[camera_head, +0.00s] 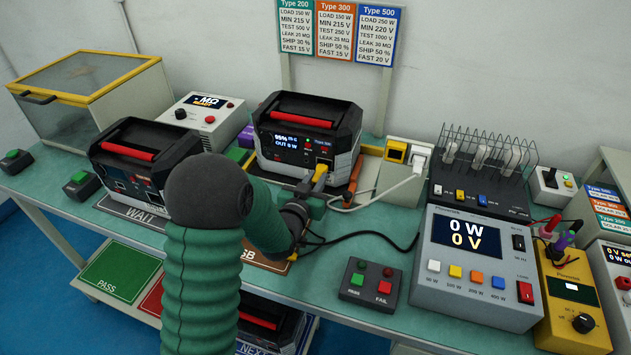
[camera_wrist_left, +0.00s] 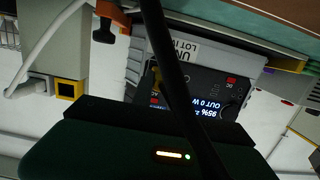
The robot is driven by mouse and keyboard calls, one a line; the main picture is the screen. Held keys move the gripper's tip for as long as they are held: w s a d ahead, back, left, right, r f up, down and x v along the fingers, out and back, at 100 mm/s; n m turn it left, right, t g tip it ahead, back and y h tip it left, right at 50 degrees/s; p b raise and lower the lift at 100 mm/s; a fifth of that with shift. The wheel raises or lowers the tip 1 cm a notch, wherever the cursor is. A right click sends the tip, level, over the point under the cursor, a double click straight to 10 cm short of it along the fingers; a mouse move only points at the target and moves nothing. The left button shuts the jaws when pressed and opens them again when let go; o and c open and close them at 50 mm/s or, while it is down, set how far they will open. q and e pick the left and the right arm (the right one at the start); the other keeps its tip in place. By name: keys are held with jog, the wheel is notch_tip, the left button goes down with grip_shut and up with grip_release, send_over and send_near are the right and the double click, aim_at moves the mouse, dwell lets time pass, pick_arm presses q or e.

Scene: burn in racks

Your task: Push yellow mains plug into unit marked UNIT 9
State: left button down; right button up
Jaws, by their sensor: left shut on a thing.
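The yellow mains plug (camera_head: 320,174) is in my left gripper (camera_head: 312,190), which is shut on it at the front of the black-and-grey power unit (camera_head: 338,165) with the red handle. The plug is close to the lower right of the unit's face; whether it is seated I cannot tell. In the left wrist view, the unit (camera_wrist_left: 205,85) appears upside down, with a partly hidden label starting "UN", so its number is unreadable. A bit of yellow (camera_wrist_left: 157,76) shows beside a dark cable (camera_wrist_left: 172,70) crossing the view. My right gripper is not in view.
A second black unit (camera_head: 150,160) stands left on the WAIT mat. A PASS/FAIL button box (camera_head: 370,285) and a load meter (camera_head: 475,265) stand front right. A black cable trails across the green bench.

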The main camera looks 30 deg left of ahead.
pick_arm(q)
jog(key=shift+w+a+r, duration=0.1)
jog(key=shift+w+a, duration=0.05)
jog(key=shift+w, duration=0.4)
jog(key=shift+w+a, duration=0.1)
jog(key=shift+w, duration=0.45)
jog(key=c, duration=1.5)
grip_release()
jog(key=shift+c, duration=0.2)
jog(key=o, duration=0.3)
jog(key=shift+w, duration=0.1)
jog(key=shift+o, duration=0.2)
jog(key=v, duration=0.7)
jog(key=p, duration=1.6)
send_near(315, 180)
jog(key=shift+b+v, duration=0.4)
jog(key=shift+v, duration=1.45)
